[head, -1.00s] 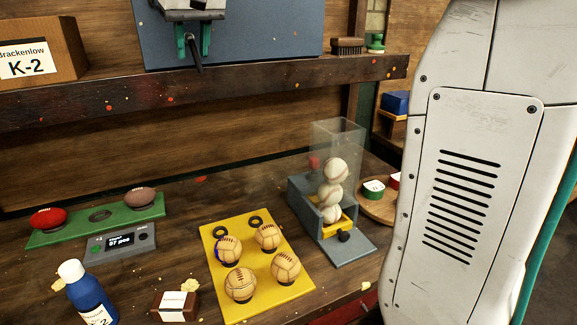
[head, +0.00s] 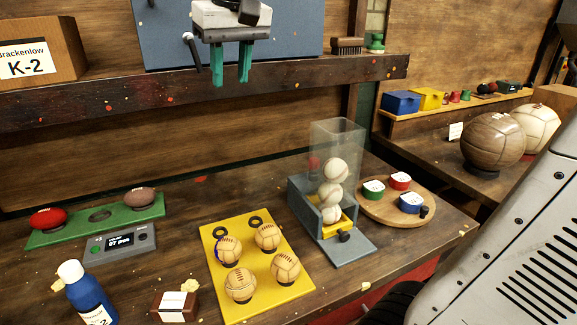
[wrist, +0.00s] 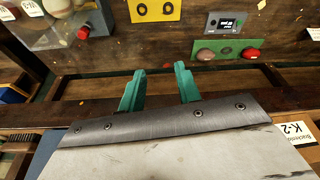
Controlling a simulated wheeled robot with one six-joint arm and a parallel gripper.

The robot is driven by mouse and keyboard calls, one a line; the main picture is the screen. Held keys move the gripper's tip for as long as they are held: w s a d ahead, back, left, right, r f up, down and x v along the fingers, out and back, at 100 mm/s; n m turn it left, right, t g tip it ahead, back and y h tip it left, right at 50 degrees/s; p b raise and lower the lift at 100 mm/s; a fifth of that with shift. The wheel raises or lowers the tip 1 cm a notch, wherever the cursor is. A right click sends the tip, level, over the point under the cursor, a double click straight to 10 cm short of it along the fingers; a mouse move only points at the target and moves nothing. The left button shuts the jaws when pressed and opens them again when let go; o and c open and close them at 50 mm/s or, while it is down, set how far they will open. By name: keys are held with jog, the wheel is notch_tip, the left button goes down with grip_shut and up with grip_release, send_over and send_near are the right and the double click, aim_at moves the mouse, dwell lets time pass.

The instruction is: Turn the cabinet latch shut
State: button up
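The blue cabinet (head: 290,35) stands on the shelf at the top of the head view. Its latch (head: 191,52) is a dark lever with a pale metal pivot, hanging nearly straight down on the cabinet's front. My gripper (head: 231,80) is in front of the cabinet, just right of the latch and apart from it in the picture. Its two teal fingers point down and are spread with nothing between them. The wrist view also shows my gripper (wrist: 160,82) with an empty gap. I cannot make out the latch in the wrist view.
The wooden shelf (head: 120,98) runs below the gripper. A K-2 box (head: 35,55) sits left and a brush (head: 347,46) right. Below are a yellow board (head: 250,300) with balls, a clear ball dispenser (head: 338,140) and a round tray (head: 395,215).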

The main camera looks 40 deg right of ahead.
jog(key=s+d+f+g, duration=0.1)
jog(key=s+f, duration=1.2)
jog(key=s, duration=0.1)
jog(key=shift+s+d, duration=0.15)
jog(key=shift+s, duration=0.25)
